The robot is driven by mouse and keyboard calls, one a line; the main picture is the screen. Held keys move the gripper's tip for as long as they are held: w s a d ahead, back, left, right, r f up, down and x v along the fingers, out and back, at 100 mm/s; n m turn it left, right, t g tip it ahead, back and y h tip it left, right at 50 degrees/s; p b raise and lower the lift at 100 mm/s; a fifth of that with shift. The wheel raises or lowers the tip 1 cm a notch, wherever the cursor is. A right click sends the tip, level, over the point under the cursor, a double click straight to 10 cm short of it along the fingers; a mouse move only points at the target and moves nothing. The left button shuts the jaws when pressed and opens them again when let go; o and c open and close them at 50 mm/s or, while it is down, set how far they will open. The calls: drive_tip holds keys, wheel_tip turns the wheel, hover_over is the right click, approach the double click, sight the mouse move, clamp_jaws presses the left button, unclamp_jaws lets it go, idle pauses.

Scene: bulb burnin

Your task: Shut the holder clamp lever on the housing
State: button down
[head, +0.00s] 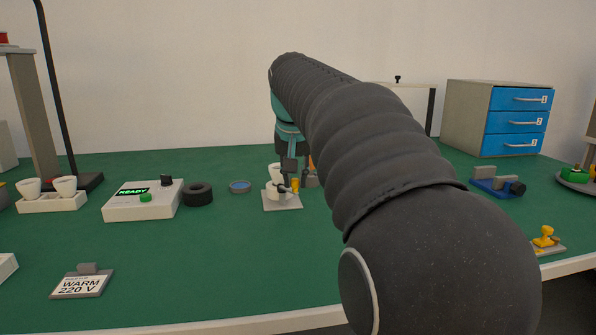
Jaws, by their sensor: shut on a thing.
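The housing (274,172) is a white, cup-like part in the holder (283,205), which has a light grey base plate and stands on the green table near the middle of the head view. A small yellow piece (295,184), which looks like the clamp lever's handle, shows at the right of the housing beside a dark bar. My gripper (299,177) reaches down from behind my arm, with its dark fingers around the yellow piece. It appears shut on the lever. The details are small and partly covered, so the lever's exact angle cannot be told.
A black ring (198,195) and a shallow blue-rimmed dish (240,186) lie left of the holder. A white box reading READY (140,207) stands farther left. A blue fixture (497,187) and drawer cabinet (485,120) stand right. My arm covers much of the right middle.

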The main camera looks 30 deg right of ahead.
drive_tip(key=shift+a+m, duration=0.15)
drive_tip(key=shift+m, duration=0.35)
drive_tip(key=c, duration=1.1)
unclamp_jaws()
drive_tip(key=shift+r, duration=0.1)
drive_tip(key=v, duration=1.2)
drive_tip(key=shift+a, duration=0.25)
